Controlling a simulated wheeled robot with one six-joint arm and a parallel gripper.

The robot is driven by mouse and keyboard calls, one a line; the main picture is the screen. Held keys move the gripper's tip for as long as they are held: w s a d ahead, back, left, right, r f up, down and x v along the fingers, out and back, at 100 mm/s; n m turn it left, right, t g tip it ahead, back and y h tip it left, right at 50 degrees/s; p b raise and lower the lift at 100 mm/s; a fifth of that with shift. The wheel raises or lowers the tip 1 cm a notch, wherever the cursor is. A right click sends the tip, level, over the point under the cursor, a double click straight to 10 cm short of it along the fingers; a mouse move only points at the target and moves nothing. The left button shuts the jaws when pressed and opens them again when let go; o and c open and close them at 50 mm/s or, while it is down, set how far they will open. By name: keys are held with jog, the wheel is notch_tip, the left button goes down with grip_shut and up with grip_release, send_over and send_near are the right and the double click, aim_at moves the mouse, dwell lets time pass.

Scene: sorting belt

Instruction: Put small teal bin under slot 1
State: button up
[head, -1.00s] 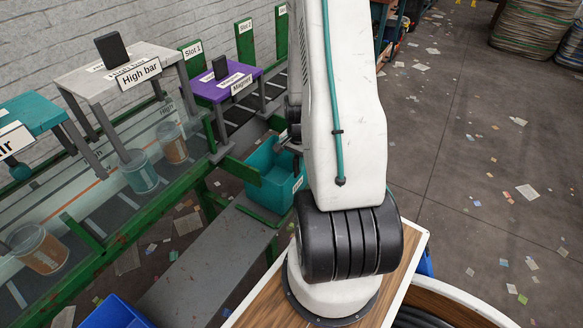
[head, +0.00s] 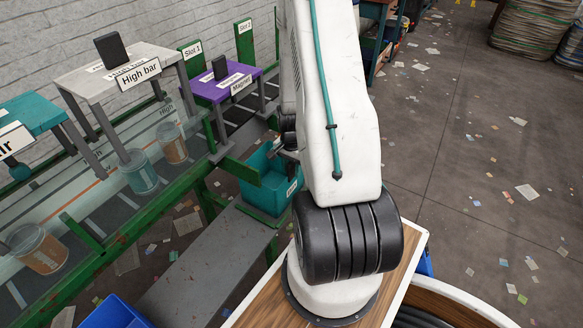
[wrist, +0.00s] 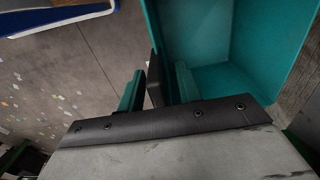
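The small teal bin (head: 265,190) is at the right end of the grey ledge, in front of the sorting frame, with a white label on its front. In the wrist view the bin (wrist: 225,82) fills the upper right and looks empty inside. In the head view my arm hides part of the gripper and the bin's right side. The Slot 1 sign (head: 192,49) stands on a green post behind the purple Magnet table.
The purple Magnet table (head: 222,84) and grey High bar table (head: 115,72) stand over the belt. Several buckets (head: 140,175) sit along it. Green rails (head: 120,235) edge the belt. A blue bin (head: 115,312) is at lower left. The right floor is open, with scattered paper.

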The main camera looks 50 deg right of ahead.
notch_tip(320, 180, up, 12)
jog(key=shift+r, duration=0.1)
jog(key=w+a+r+n, duration=0.1)
jog(key=a+r+n, duration=0.7)
jog(key=a+r, duration=0.85)
jog(key=s+a+r+n+t, duration=0.1)
jog(key=s+a+r+n, duration=0.8)
jog(key=s+a+r, duration=0.2)
jog(key=s+a, duration=0.2)
jog(key=a, duration=0.1)
jog(key=shift+s, duration=0.35)
jog(key=shift+a, duration=0.1)
